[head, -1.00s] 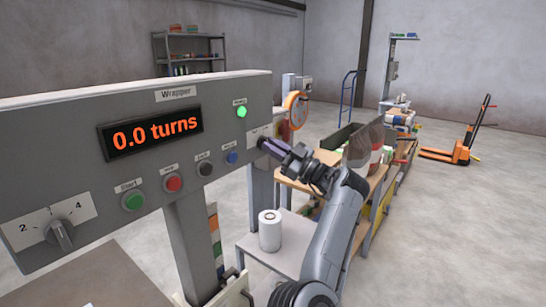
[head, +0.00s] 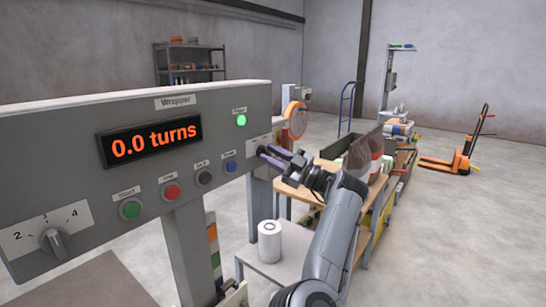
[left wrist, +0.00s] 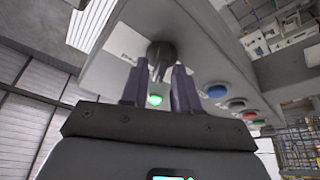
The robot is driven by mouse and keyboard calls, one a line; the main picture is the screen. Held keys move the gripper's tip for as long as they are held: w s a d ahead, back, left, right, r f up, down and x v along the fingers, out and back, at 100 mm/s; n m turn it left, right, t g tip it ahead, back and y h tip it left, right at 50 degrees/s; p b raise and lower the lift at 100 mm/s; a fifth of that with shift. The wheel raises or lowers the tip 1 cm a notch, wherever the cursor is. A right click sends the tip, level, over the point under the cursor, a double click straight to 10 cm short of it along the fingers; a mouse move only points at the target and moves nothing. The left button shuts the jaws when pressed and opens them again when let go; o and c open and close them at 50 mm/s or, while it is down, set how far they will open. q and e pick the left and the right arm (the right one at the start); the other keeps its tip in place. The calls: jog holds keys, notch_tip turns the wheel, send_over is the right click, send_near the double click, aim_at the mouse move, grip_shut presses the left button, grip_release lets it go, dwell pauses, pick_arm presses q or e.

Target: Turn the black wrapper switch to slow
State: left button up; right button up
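The black wrapper switch (left wrist: 162,52) shows as a dark round knob at the panel's edge in the left wrist view. In the head view it is at the right end of the grey Wrapper panel (head: 60,122), by a small white label plate (head: 258,141), largely hidden by my fingers. My left gripper (head: 267,155) is at the switch. In the left wrist view the gripper's two purple-grey fingers (left wrist: 160,70) are apart, with the knob between or just beyond their tips; contact cannot be told. The switch's setting is not readable. My right gripper is not in view.
The panel also carries a lit green lamp (head: 241,120), several push buttons, a display (head: 150,140) reading 0.0 turns and a numbered dial (head: 53,243) at lower left. A white roll (head: 269,241) stands on a low shelf below my left arm. Benches stand behind it.

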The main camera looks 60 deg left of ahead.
pick_arm(q)
jog(key=shift+o, duration=0.5)
jog(key=shift+w+d+f, duration=0.1)
jog(key=shift+w+d, duration=0.2)
jog(key=shift+d, duration=0.15)
jog(key=p+v, duration=0.2)
jog(key=v, duration=0.7)
jog(key=shift+d+f+p, duration=0.25)
jog(key=shift+d+p, duration=0.05)
jog(key=shift+p, duration=0.05)
jog(key=shift+w+f, duration=0.1)
jog(key=shift+w, duration=0.05)
